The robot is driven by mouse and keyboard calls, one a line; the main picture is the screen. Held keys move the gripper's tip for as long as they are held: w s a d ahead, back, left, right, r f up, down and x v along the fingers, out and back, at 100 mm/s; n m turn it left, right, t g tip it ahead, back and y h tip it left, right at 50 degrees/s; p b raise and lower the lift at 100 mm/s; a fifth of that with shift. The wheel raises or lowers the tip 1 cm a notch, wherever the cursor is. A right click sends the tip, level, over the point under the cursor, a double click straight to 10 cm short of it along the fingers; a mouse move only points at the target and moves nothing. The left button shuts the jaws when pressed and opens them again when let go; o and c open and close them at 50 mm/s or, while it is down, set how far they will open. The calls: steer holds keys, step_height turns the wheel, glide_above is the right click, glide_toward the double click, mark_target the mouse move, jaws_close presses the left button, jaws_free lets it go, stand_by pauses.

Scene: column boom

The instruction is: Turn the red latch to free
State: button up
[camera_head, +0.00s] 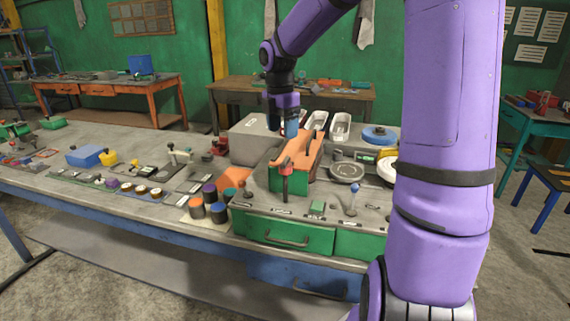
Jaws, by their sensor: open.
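A small red piece (286,168) with a dark stem stands at the front of a green box (289,183) on the workbench. It looks like the red latch, but its exact turn is too small to tell. An orange part (298,149) slopes over the top of the green box. My gripper (291,131) points down above and behind the red piece, near the upper end of the orange part, apart from the red piece. Its jaws are open; the fingertips are small and partly lost against the grey box and orange part.
A blue-knobbed lever (353,198) and a round grey disc (346,171) are right of the green box. Colored cylinders (208,206) and an orange block (234,180) stand left. A green drawer (285,234) is below. My arm hides the right side.

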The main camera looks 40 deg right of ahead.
mark_target(285, 159)
steer(key=shift+w+d+f+n, duration=0.3)
steer(key=shift+d+f, duration=0.1)
steer(key=shift+d, duration=0.05)
steer(key=shift+f, duration=0.35)
steer(key=f, duration=1)
steer(key=shift+s, duration=0.35)
steer(key=shift+r, duration=0.1)
